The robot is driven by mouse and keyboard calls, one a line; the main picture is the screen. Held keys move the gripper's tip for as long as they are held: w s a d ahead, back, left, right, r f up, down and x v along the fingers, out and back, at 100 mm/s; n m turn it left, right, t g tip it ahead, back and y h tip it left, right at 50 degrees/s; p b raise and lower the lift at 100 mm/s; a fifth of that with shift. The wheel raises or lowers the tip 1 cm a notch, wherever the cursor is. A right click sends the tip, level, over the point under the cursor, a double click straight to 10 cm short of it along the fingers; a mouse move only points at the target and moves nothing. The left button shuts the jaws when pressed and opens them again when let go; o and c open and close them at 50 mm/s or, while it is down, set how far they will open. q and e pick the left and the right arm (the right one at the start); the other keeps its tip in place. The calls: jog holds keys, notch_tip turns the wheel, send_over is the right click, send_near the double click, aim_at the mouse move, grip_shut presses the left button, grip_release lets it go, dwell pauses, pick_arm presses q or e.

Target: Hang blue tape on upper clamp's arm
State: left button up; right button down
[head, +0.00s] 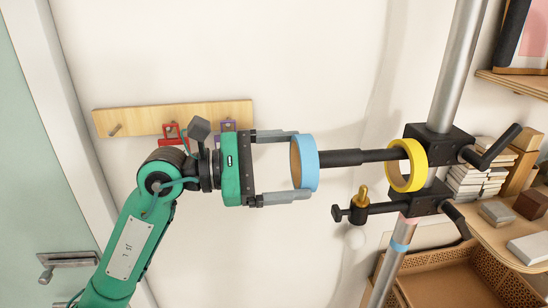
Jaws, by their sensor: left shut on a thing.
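The blue tape (313,165) is a ring with a tan inner side, standing on edge. My left gripper (303,166) is shut on it, one finger at its top and one at its bottom. The upper clamp (440,146) is a black block on a steel pole. Its black arm (362,156) points left, and its tip is at the tape's right edge. I cannot tell whether the tip is inside the ring. The yellow tape (393,166) is around this arm close to the clamp block. My right gripper is out of view.
The steel pole (460,60) slants through the right side. A wooden peg rail (185,112) is on the wall behind. Shelves and a perforated brown bin (470,278) are at right.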

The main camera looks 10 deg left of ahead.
aim_at(325, 163)
pick_arm(q)
jog(key=shift+w+d+r+p, duration=0.2)
jog(key=shift+d+p, duration=0.1)
jog(key=shift+d, duration=0.35)
jog(key=shift+w+d+f+p, duration=0.1)
jog(key=shift+w+d+p, duration=0.15)
jog(key=shift+d, duration=0.3)
jog(key=shift+p+x, duration=0.85)
jog(key=shift+x, duration=0.85)
jog(key=shift+d+f, duration=0.2)
jog(key=shift+d, duration=0.05)
jog(key=shift+a+f+b, duration=0.1)
jog(key=shift+f+b, duration=0.5)
jog(key=shift+b, duration=0.2)
jog(key=o, duration=0.8)
